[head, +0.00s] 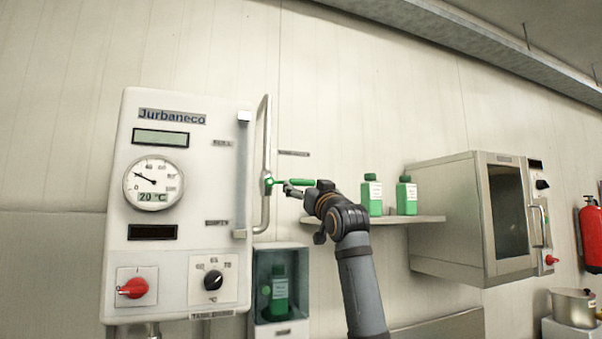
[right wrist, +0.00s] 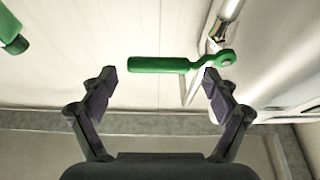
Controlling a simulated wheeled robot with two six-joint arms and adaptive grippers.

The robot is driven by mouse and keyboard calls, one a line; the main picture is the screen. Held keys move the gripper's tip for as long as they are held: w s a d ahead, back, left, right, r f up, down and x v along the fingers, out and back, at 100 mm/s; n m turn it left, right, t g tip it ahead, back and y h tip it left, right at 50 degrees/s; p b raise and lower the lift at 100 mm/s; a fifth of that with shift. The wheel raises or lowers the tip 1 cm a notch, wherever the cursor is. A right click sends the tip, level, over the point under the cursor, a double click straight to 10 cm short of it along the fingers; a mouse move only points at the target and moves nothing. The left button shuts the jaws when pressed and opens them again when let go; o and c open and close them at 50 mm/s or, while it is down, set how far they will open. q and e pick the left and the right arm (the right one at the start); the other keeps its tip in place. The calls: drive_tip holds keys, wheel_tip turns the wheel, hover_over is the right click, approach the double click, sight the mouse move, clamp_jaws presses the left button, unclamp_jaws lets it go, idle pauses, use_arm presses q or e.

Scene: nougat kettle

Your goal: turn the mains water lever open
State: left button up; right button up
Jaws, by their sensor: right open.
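The mains water lever (head: 303,182) is green and sits on a vertical silvery pipe (head: 266,130) beside the white control panel. In the head view it points right, roughly level, across the line of the pipe. In the right wrist view the lever (right wrist: 158,65) lies just beyond the fingertips of my open right gripper (right wrist: 160,80) and spans much of the gap. No grip on the lever shows; contact cannot be told. My left gripper is not in view.
The white panel (head: 180,230) with gauge and knobs stands left of the pipe. A niche (head: 270,332) below holds a green bottle (head: 280,290). A shelf (head: 400,219) with two green bottles and a metal cabinet (head: 445,215) are to the right. The wall above is clear.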

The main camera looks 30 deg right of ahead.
sight(303, 182)
drive_tip(key=x, duration=0.1)
drive_tip(key=p+x, duration=0.1)
drive_tip(key=x, duration=0.1)
drive_tip(key=shift+s+d+r+p, duration=0.1)
drive_tip(key=shift+r+p, duration=0.2)
drive_tip(key=shift+w+d, duration=0.1)
drive_tip(key=shift+w, duration=0.35)
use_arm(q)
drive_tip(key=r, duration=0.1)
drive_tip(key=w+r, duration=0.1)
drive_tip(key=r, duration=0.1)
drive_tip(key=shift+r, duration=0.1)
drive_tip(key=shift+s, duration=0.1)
use_arm(e)
drive_tip(key=shift+c, duration=0.2)
